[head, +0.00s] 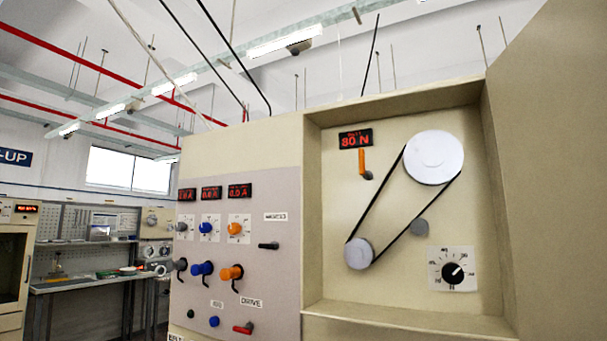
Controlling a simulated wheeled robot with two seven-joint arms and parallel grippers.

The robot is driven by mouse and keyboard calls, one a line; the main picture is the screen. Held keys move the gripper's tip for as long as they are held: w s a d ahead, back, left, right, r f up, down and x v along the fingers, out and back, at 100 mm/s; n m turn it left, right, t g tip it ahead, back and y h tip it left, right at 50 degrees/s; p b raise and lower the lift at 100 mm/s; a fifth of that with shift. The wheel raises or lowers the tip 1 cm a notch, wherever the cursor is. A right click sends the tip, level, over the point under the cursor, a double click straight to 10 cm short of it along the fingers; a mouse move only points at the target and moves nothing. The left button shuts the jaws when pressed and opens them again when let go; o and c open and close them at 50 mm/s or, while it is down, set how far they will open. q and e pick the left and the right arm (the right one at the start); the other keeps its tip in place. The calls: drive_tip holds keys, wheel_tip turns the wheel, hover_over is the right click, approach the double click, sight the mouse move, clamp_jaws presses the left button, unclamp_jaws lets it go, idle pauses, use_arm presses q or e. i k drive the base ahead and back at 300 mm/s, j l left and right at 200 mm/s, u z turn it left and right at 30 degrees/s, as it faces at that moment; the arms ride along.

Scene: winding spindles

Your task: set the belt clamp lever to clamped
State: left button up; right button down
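Neither of my grippers is in view. A beige machine fills the middle and right. Its grey control panel (255,200) carries several knobs and levers. A label starting with "BELT" (176,338) is cut off at the bottom edge, and no lever shows beside it. A red-handled lever (243,328) sits low on the panel under the DRIVE label (251,302). A black lever (268,246) points left higher up. An orange lever (362,162) stands upright in the recess below the 80 N display (356,139). I cannot tell which lever is the belt clamp lever.
In the recess, a black belt (376,192) runs around a large pulley (433,157) and a small pulley (359,253). A workbench (85,280) stands far left.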

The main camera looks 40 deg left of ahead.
sight(362, 162)
drive_tip(key=u, duration=0.85)
drive_tip(key=i+j+z, duration=0.2)
drive_tip(key=j, duration=0.25)
